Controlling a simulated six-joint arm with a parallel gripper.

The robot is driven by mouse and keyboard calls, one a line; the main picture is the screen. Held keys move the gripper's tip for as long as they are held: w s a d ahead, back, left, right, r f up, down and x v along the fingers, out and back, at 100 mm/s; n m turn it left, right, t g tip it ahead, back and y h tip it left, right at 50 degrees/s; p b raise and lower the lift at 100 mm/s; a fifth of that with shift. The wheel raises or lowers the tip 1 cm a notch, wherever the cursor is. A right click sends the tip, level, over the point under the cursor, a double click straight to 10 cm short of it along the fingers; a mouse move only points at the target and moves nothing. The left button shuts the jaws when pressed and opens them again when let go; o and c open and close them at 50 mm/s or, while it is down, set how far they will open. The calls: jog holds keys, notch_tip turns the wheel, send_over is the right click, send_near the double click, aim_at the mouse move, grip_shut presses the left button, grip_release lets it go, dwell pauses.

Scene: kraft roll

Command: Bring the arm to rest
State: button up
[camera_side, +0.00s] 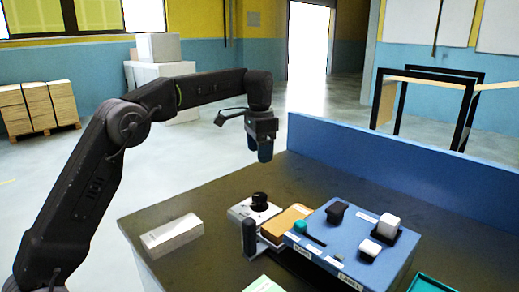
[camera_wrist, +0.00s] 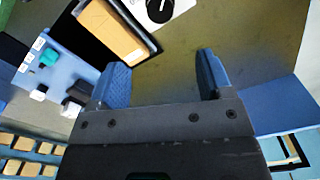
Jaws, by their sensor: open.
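My gripper (camera_side: 265,150) hangs above the dark table (camera_side: 190,183), pointing down, over its back part near the low blue wall. It is empty. In the wrist view my gripper (camera_wrist: 160,82) has its two blue fingers wide apart, with only bare table between them. The kraft-brown block (camera_side: 285,223) lies beside the blue panel, below and in front of my gripper. It also shows in the wrist view (camera_wrist: 108,30), past the left finger.
A blue panel (camera_side: 340,243) carries a teal knob, a black knob and white blocks. A grey box with a black knob (camera_side: 257,206) stands beside it. A white box (camera_side: 172,232) lies at the left. A blue wall (camera_side: 380,152) edges the table's back.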

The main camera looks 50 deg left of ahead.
dwell(0.3)
jog(key=s+d+r+n+t, duration=0.1)
jog(key=s+d+r+t, duration=0.15)
jog(key=s, duration=0.65)
jog(key=s+d+r+n+t, duration=0.1)
jog(key=s+d+r, duration=0.2)
jog(key=s, duration=0.5)
jog(key=s+d+f+n+t, duration=0.1)
jog(key=s+f, duration=0.3)
jog(key=s, duration=0.4)
jog(key=s+d+f+n+t, duration=0.1)
jog(key=s+f, duration=0.3)
jog(key=s, duration=0.3)
jog(key=shift+s+d+f+n, duration=0.2)
jog(key=shift+s+f+n, duration=0.1)
jog(key=shift+s, duration=0.05)
